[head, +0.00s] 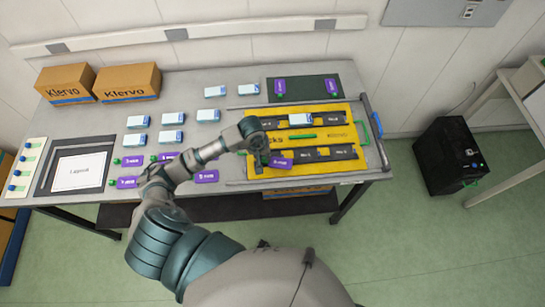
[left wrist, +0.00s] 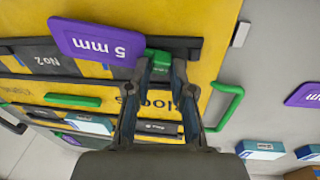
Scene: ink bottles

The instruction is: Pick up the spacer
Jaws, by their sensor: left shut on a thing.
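The spacer is a purple plate marked 5 mm (left wrist: 95,42) with a green tab (left wrist: 158,59) at one end. In the left wrist view the tab lies between the fingertips of my left gripper (left wrist: 164,68), which is shut on it. In the head view the purple plate (head: 281,163) shows just right of my left gripper (head: 264,155), over the lower black strip of the yellow board (head: 343,132). I cannot tell whether the spacer touches the board. Other purple pieces (head: 206,176) lie on the table to the left. My right gripper is not in view.
Several blue-white boxes (head: 172,118) stand on the grey table (head: 225,75), and one (head: 300,119) is on the board. A dark green mat (head: 306,89) with two purple pieces lies behind. Cardboard boxes (head: 128,82) stand at the back left. A blue-ended rail (head: 376,133) edges the right.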

